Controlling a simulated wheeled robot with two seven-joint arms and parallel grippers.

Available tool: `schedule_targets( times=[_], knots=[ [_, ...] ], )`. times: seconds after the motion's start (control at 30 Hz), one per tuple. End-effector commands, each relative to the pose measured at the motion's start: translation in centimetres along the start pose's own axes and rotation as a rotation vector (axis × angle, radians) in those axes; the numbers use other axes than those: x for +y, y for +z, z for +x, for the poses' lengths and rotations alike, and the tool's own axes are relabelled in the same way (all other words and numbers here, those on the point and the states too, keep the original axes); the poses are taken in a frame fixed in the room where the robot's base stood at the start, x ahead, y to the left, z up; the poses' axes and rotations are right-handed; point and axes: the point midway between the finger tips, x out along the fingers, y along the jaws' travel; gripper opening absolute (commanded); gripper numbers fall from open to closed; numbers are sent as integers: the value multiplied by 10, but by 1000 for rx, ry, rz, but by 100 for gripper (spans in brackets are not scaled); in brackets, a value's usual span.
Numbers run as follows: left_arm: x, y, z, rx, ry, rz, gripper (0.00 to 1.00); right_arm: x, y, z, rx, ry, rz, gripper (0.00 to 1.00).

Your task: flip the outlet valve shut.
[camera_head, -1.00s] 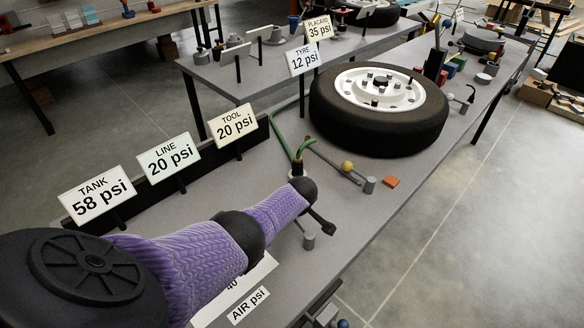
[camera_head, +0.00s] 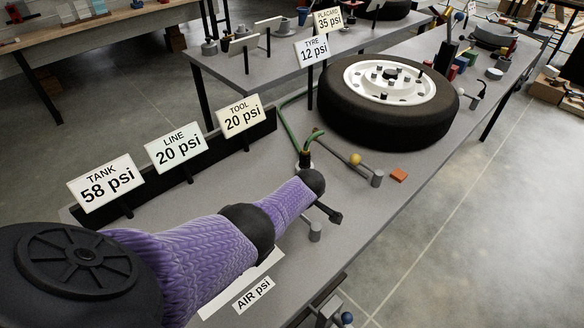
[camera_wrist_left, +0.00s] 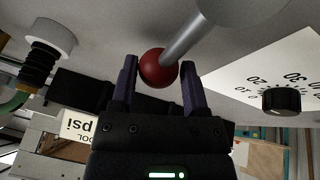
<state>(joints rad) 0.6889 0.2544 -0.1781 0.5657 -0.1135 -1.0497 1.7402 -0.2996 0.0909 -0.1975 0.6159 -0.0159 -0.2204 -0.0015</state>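In the left wrist view a red ball (camera_wrist_left: 158,68) sits on the end of a grey metal rod (camera_wrist_left: 188,36), which slants up to the right; it looks like a valve handle. No label shows which valve it is. My left gripper (camera_wrist_left: 160,80) is open, with one finger on each side of the ball. I cannot tell whether the fingers touch it. In the head view my purple-sleeved left arm comes in from the lower left and covers the red ball. My right gripper is out of view.
On the bench, TANK (camera_head: 106,183), LINE (camera_head: 176,146) and TOOL (camera_head: 241,116) signs stand behind the arm. A dial knob (camera_wrist_left: 282,100) is close right of the gripper.

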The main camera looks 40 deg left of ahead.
Motion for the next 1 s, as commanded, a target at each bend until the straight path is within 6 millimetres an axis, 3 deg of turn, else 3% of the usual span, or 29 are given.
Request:
schedule_targets(
  times=[0.03, 0.1, 0.4, 0.7, 0.83, 1.0],
  knots=[
    [0, 0, 0, 0, 0, 0, 71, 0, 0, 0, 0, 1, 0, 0],
    [0, 0, 0, 0, 1, 1, 86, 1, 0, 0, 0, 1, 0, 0],
    [1, 0, -4, -1, 3, 1, 86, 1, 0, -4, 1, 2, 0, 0],
    [3, -3, -78, -3, 4, 0, 86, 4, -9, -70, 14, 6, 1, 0],
    [1, -2, -96, -1, 3, 0, 86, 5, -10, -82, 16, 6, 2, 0],
    [0, 0, -100, -1, 1, 0, 86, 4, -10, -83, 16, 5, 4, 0]
  ],
)
